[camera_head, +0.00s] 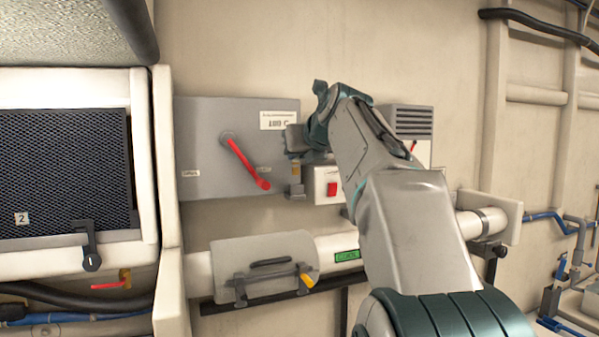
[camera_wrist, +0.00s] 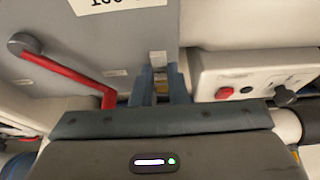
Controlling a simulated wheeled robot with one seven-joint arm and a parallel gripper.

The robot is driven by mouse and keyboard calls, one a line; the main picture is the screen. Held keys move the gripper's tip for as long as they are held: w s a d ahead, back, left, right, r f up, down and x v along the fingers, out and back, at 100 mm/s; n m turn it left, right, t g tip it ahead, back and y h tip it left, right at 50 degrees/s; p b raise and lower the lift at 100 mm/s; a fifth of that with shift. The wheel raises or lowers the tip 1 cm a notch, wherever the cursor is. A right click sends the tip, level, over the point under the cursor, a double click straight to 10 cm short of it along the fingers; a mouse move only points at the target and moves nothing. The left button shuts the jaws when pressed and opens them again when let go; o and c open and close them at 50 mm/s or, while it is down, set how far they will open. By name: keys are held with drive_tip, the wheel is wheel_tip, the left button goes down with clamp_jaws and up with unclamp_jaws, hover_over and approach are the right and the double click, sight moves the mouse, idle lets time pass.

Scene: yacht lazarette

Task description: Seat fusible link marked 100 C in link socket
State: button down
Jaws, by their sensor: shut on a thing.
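My gripper (camera_head: 290,150) is at the right edge of a grey wall box, its fingers mostly hidden behind my wrist in the head view. In the wrist view my gripper (camera_wrist: 163,88) has its two fingers close together, shut on a small piece, mostly hidden, that I take to be the fusible link. A small brass-coloured part (camera_head: 295,169) shows just below the fingers. Directly under it is a small grey bracket (camera_head: 297,190), probably the link socket. I cannot tell whether the link touches it.
The grey box (camera_head: 205,140) carries a red lever (camera_head: 246,165). A white panel with a red switch (camera_head: 332,189) is close to the right of the gripper. A white pipe with a grey hatch (camera_head: 262,262) runs below. A black mesh panel (camera_head: 60,160) is at left.

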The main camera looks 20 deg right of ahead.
drive_tip(key=shift+f, duration=2)
drive_tip(key=c, duration=1.4)
unclamp_jaws()
drive_tip(key=shift+c, duration=0.2)
drive_tip(key=b, duration=0.2)
approach(296, 173)
drive_tip(key=v, duration=0.4)
drive_tip(key=shift+s+r, duration=0.1)
drive_tip(key=shift+r, duration=0.1)
